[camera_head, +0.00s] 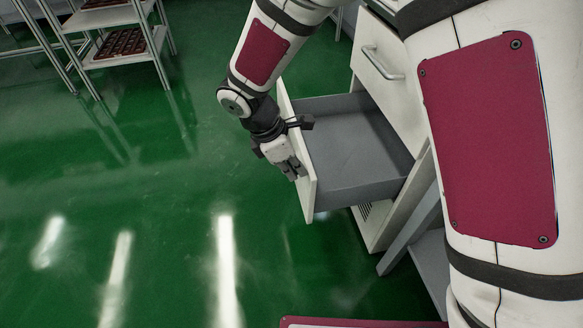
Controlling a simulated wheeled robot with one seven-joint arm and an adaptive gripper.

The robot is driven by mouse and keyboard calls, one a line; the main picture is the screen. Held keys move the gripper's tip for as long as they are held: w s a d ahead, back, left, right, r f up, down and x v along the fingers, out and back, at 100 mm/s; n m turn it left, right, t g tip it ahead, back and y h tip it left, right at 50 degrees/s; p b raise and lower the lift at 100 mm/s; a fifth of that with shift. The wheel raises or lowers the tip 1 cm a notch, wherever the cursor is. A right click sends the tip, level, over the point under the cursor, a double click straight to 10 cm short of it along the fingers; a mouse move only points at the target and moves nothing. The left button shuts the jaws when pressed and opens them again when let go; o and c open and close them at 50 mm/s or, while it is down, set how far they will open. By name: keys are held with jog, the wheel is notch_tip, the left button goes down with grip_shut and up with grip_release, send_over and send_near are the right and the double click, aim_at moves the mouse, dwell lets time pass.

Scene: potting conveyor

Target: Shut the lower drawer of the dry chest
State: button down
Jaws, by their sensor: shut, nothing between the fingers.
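The dry chest (390,115) is a white cabinet at the right of centre, partly hidden by my arm. Its lower drawer (352,145) is pulled out toward the left, with a grey, empty interior and a white front panel (307,190). The upper drawer, with a bar handle (381,62), is shut. My gripper (294,171) is shut and empty at the outer side of the lower drawer's front panel. It is close to the panel; I cannot tell whether it touches. The lower drawer's handle is not clearly visible behind the gripper.
A metal rack (115,18) with brown trays (121,42) stands at the upper left. The glossy green floor (130,200) is clear to the left of the drawer and in front. A grey frame leg (412,225) stands beside the chest at the lower right.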

jog(key=w+d+p, duration=0.2)
jog(key=w+d, duration=0.1)
jog(key=d, duration=0.7)
jog(key=w+d+p, duration=0.2)
jog(key=w+d, duration=0.1)
jog(key=d, duration=0.8)
jog(key=shift+p, duration=0.3)
